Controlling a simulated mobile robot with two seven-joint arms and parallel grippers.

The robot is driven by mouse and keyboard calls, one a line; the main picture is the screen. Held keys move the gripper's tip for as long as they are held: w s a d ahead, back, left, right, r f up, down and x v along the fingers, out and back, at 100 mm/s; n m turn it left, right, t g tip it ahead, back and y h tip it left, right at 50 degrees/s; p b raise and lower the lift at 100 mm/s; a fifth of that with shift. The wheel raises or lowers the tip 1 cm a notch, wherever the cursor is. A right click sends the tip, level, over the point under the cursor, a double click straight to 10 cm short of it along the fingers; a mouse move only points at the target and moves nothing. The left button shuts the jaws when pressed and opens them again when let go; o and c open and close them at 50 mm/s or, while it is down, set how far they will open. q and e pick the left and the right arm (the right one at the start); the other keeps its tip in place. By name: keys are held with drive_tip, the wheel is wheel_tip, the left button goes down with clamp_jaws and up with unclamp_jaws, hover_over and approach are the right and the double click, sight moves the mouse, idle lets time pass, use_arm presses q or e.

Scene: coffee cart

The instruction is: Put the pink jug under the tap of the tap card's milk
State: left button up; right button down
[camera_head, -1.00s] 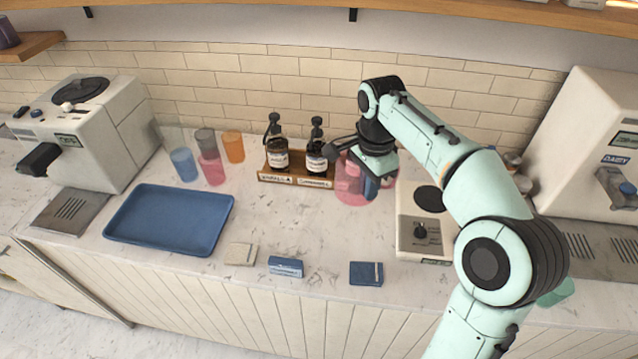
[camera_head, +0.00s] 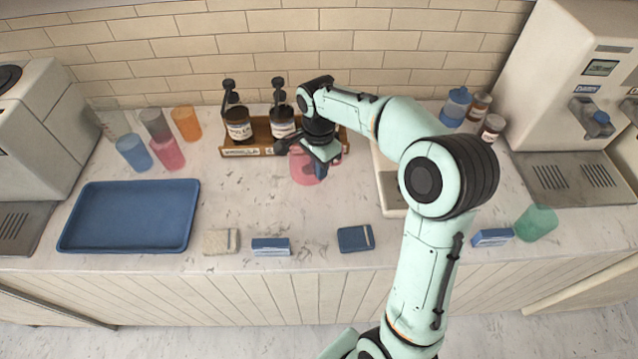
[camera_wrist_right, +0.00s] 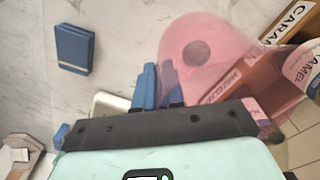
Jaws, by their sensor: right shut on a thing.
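The pink jug (camera_head: 303,169) is beside the syrup rack at the back middle of the counter, partly hidden by my right gripper (camera_head: 322,165). In the right wrist view the see-through jug (camera_wrist_right: 200,45) is at the blue fingers (camera_wrist_right: 160,88), which are shut on it. I cannot tell whether it is lifted. The white dispenser (camera_head: 575,70) stands at the right, with a blue tap (camera_head: 597,122) under a "DAIRY" label and a second tap at the picture's edge. A blue card (camera_head: 270,246) lies near the front edge; its writing is too small to read. My left gripper is not in view.
The syrup rack (camera_head: 262,150) is close to the jug. Blue and brown jars (camera_head: 455,106) stand left of the dispenser. A green cup (camera_head: 536,222) is in front of the drip tray (camera_head: 570,178). A blue tray (camera_head: 130,217) and several cups are at the left.

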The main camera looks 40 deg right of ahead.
drive_tip(key=shift+w+f, duration=0.1)
drive_tip(key=shift+f, duration=3)
drive_tip(key=shift+f+b, duration=0.15)
drive_tip(key=shift+b, duration=0.15)
drive_tip(key=c, duration=1.2)
unclamp_jaws()
drive_tip(key=shift+c, duration=0.2)
